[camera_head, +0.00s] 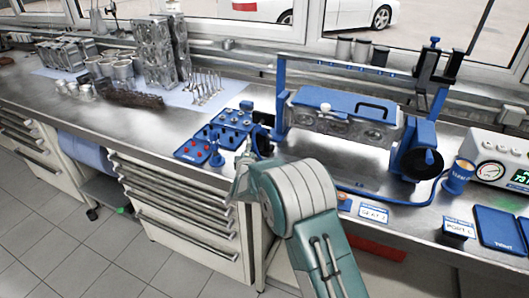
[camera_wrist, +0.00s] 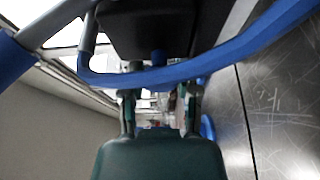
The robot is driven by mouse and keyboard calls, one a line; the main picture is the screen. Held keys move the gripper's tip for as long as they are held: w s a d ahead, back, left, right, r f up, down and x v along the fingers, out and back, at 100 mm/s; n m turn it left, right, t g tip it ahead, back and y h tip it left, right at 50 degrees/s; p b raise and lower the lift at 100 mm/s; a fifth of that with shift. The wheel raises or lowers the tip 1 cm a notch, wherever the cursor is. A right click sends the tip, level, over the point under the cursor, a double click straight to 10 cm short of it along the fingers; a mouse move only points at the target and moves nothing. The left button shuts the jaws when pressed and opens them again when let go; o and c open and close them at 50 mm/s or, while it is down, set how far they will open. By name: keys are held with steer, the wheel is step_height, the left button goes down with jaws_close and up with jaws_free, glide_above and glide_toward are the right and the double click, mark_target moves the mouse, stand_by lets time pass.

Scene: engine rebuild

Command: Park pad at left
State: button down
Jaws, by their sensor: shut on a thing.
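A clamping fixture (camera_head: 345,105) with a blue frame holds a grey metal engine part (camera_head: 345,125) under a blue top plate. At the fixture's left side is a small black pad (camera_head: 262,121) with blue parts below it. My gripper (camera_head: 246,160) is low at that left side, by the bench's front edge, partly hidden by my arm. In the wrist view my gripper (camera_wrist: 160,98) is shut on a blue piece below a dark block (camera_wrist: 150,28), apparently the pad. A blue bar (camera_wrist: 165,78) crosses in front and hides part of the grip.
A blue tray with red buttons (camera_head: 195,150) and a blue holed block (camera_head: 232,122) stand close left of my gripper. A black round knob (camera_head: 425,163) is at the fixture's right. A gauge box (camera_head: 497,162) stands far right. Engine parts fill the bench's back left.

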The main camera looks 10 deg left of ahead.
steer(key=shift+w+a+f, duration=0.15)
steer(key=shift+a+f, duration=0.2)
steer(key=shift+a, duration=0.45)
steer(key=shift+d, duration=0.1)
steer(key=shift+c, duration=2)
jaws_free()
steer(key=shift+o, duration=0.3)
steer(key=shift+w+a+r, duration=0.1)
steer(key=shift+w+a, duration=0.05)
steer(key=shift+a, duration=0.15)
steer(key=shift+d+r, duration=0.1)
steer(key=shift+d, duration=0.05)
steer(key=shift+s+d, duration=0.1)
steer(key=shift+s, duration=0.25)
steer(key=s, duration=1.1)
steer(key=shift+d, duration=0.2)
